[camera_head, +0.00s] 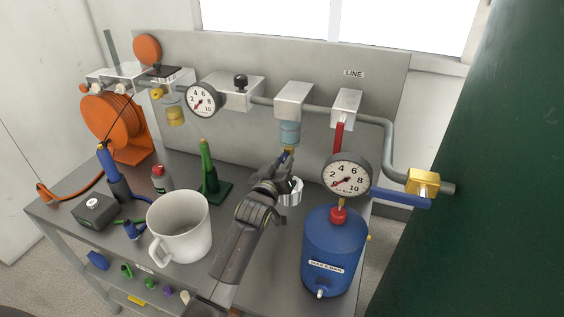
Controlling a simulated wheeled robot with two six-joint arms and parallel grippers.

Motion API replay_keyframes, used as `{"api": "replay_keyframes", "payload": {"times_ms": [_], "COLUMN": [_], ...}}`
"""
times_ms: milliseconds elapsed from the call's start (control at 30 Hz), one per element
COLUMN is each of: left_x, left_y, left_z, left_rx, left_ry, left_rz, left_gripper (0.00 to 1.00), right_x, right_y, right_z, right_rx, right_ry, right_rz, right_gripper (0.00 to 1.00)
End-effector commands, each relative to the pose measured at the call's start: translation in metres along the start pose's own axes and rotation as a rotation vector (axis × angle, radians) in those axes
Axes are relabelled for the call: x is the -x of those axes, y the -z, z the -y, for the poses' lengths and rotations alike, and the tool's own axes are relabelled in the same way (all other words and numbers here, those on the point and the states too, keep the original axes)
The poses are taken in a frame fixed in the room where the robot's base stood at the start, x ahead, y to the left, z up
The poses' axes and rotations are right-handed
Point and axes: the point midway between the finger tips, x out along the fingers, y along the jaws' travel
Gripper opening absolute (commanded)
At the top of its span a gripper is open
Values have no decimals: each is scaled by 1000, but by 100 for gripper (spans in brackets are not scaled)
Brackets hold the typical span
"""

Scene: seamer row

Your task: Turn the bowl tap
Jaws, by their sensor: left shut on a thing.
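A blue-grey filter bowl (290,133) hangs under a metal block on the pipe line. The bowl tap (290,149) is a small brass-coloured fitting at its bottom, partly hidden by my gripper. My left gripper (286,157) reaches up from the bottom of the view and is shut on the tap. The fingertips are small here, and the tap's turn angle cannot be told. My right gripper is not in view.
A shiny metal cup (291,192) stands just right of my left gripper. A white mug (180,227) is to the left and a blue tank (333,252) with a gauge (346,176) to the right. A green stand (209,170) is behind the mug. A red lever (339,138) hangs nearby.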

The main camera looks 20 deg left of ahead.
Motion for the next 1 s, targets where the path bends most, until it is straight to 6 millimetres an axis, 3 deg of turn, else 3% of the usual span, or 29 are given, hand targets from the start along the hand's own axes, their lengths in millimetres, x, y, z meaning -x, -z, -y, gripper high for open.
{"api": "replay_keyframes", "payload": {"times_ms": [400,967,1000], "left_x": [0,0,0], "left_y": [0,-1,-1], "left_z": [0,0,0], "left_rx": [-223,-263,-263], "left_ry": [1,0,1], "left_rz": [2,1,1], "left_gripper": [4,4,28], "right_x": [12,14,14], "right_y": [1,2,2], "right_z": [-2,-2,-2], "right_rx": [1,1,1], "right_ry": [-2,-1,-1], "right_rz": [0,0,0], "right_gripper": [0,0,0]}}
